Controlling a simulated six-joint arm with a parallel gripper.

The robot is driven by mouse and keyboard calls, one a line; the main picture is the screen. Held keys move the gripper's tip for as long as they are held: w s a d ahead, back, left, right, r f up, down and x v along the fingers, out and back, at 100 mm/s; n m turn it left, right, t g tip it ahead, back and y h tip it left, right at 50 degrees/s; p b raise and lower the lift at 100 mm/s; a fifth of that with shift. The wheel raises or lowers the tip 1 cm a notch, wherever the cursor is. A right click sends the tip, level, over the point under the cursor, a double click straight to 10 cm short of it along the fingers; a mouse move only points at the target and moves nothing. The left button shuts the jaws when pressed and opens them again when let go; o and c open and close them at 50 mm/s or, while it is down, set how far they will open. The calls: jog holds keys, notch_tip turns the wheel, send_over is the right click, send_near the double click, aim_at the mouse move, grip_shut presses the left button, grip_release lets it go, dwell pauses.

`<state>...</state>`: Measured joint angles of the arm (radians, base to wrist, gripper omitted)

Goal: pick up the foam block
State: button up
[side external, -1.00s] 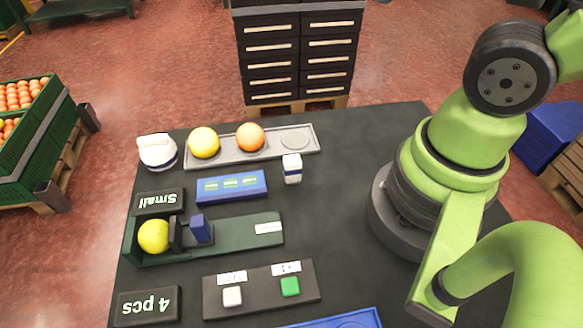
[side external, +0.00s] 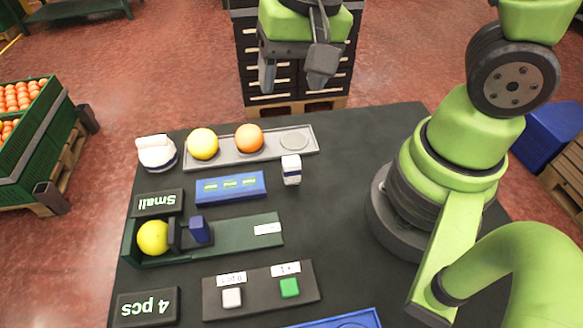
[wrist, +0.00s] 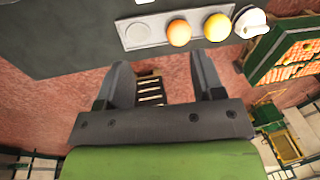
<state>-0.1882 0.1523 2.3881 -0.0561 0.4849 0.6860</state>
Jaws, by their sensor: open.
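A small upright white block with a dark blue band (side external: 291,170) stands on the dark table, just in front of the grey tray's right end; I take it as the foam block, though its material cannot be told. In the wrist view a white bit at the top edge, likely this block (wrist: 142,2), is cut off. My gripper (side external: 294,85) is high up beyond the table's far edge, behind the tray and well apart from the block. Its two fingers are spread with nothing between them, as the wrist view also shows (wrist: 160,72).
The grey tray (side external: 272,151) holds a yellow fruit (side external: 203,144) and an orange (side external: 249,137). A white round item (side external: 156,152), blue panel (side external: 231,188), green channel (side external: 240,226) and button box (side external: 260,288) lie around. Table right of the block is clear.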

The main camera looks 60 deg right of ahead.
jog(key=m+g, duration=0.1)
jog(key=g, duration=0.1)
send_over(291, 160)
jog(key=shift+h, duration=0.4)
notch_tip(291, 160, down, 8)
jog(key=shift+w+f, duration=0.1)
jog(key=shift+f, duration=4.8)
jog(key=c, duration=1)
